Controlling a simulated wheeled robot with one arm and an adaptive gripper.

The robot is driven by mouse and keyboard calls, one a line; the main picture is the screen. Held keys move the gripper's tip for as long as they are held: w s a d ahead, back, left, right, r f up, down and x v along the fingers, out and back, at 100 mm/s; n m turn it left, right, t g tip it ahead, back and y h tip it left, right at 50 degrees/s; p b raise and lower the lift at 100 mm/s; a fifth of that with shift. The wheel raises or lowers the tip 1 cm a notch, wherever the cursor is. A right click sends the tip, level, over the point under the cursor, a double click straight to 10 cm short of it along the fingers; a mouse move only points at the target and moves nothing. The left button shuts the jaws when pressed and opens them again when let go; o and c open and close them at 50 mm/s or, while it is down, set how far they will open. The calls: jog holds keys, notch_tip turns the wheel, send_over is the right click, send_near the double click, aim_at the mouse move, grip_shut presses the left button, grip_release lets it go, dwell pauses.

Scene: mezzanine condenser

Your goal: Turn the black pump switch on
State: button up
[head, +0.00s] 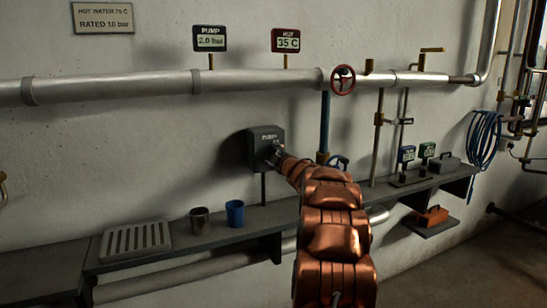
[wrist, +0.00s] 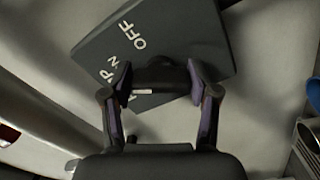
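The pump switch is a dark box (head: 261,153) on the wall, labelled PUMP, below the upper pipe. In the wrist view its face (wrist: 205,30) shows OFF and a partly hidden label ending in N. The black knob (wrist: 160,75) is on that face, with a small white mark near its lower edge. My gripper (wrist: 159,77) has a finger on each side of the knob, and the pads appear to press on it. In the head view my gripper (head: 276,153) is at the front of the box, partly hidden by my arm.
A pipe (head: 130,86) with a red handwheel (head: 343,79) runs above. Gauges reading 2.0 bar (head: 210,39) and 35 C (head: 286,40) stand over it.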

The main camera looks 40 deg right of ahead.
jog(key=o, duration=0.3)
jog(key=v, duration=1.2)
dwell(0.3)
dwell(0.7)
